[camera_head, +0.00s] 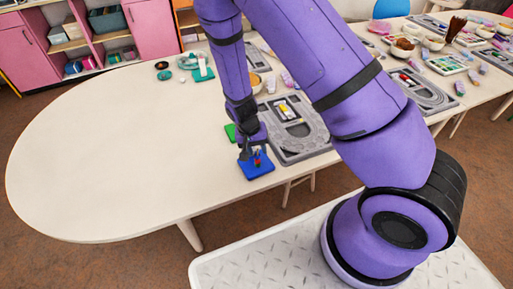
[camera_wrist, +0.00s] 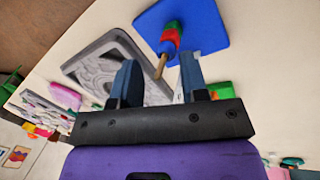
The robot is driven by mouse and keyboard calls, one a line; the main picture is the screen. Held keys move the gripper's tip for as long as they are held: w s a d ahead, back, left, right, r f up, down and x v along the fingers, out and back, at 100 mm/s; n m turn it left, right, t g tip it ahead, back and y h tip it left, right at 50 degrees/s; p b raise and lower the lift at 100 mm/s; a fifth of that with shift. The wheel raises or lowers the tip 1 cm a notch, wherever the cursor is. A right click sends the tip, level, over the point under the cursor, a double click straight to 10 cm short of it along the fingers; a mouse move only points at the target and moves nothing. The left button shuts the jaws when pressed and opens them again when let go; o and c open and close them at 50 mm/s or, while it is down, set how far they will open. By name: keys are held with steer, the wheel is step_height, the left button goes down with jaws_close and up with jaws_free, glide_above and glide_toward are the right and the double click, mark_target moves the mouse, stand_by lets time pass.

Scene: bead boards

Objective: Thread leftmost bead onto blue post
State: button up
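The blue board (camera_head: 258,171) lies near the table's front edge; it also shows in the wrist view (camera_wrist: 208,22). Its post (camera_wrist: 160,68) has a bare wooden tip, with green, red and blue beads (camera_wrist: 170,38) stacked below the tip. My gripper (camera_wrist: 158,60) is open, its two fingers apart on either side of the post tip's line of sight. I see no bead between the fingers. In the head view my gripper (camera_head: 249,151) is low over the blue board and hides part of it. Which bead counts as leftmost is not clear.
A grey bead tray (camera_head: 310,149) with small coloured pieces lies right of the blue board. A green board (camera_head: 230,131) is just behind my gripper. More trays, bowls and beads fill the table's right side. The table's left side is mostly clear.

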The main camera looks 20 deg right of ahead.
steer(key=shift+o, duration=0.7)
steer(key=v, duration=1)
steer(key=shift+r, duration=0.4)
